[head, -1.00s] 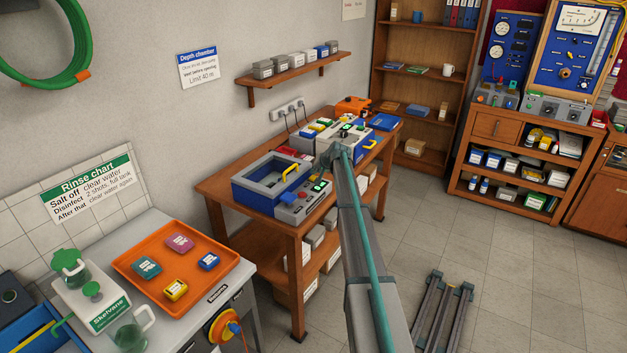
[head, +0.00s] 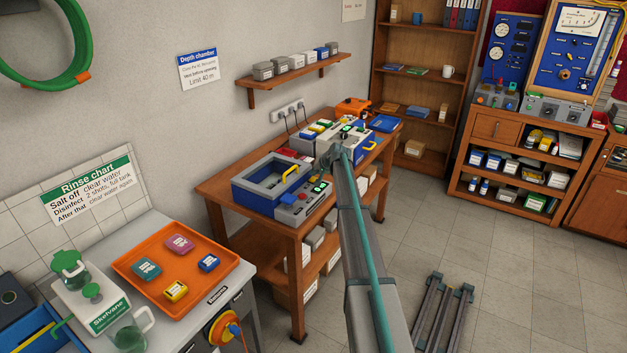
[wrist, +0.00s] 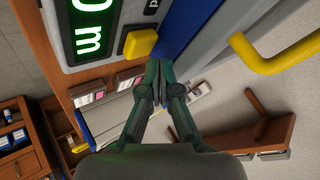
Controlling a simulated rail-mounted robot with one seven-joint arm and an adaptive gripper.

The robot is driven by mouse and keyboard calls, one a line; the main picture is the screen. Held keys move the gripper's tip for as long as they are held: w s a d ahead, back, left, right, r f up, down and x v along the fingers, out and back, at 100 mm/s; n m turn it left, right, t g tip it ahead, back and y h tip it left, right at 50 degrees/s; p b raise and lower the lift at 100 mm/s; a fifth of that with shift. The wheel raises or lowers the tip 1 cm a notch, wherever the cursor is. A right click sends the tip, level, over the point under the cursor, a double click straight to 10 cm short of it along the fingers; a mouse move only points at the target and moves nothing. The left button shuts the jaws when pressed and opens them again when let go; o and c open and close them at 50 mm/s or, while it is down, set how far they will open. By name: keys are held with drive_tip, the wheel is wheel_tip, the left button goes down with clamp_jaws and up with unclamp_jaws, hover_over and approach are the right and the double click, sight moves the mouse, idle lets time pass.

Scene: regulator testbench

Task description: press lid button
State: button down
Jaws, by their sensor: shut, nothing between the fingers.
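The depth chamber, a blue box with a grey-rimmed lid (head: 252,172) and a curved yellow handle (head: 290,174), stands on the wooden bench. Its handle also shows at the right of the wrist view (wrist: 268,62). In the wrist view, a yellow button (wrist: 140,43) sits on the panel beside a lit green display (wrist: 92,28); its lettering is cut off, so I cannot read whether it is the lid button. My gripper (wrist: 158,72) is shut and empty, its tips just below the yellow button in the picture. I cannot tell if they touch the panel.
Another pale device with coloured parts (head: 352,131) stands farther back on the wooden bench (head: 214,188). A wall shelf (head: 295,78) with small boxes hangs above. An orange tray (head: 135,262) lies on the near table. The floor to the right is mostly clear.

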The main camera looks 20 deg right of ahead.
sight(314, 179)
drive_tip(key=shift+f, duration=0.15)
drive_tip(key=shift+f+b, duration=0.25)
drive_tip(key=shift+b, duration=0.2)
drive_tip(key=shift+f+b, duration=0.45)
drive_tip(key=shift+f, duration=0.1)
idle(0.8)
drive_tip(key=shift+r, duration=0.95)
drive_tip(key=shift+r+p, duration=0.7)
drive_tip(key=shift+r, duration=1.8)
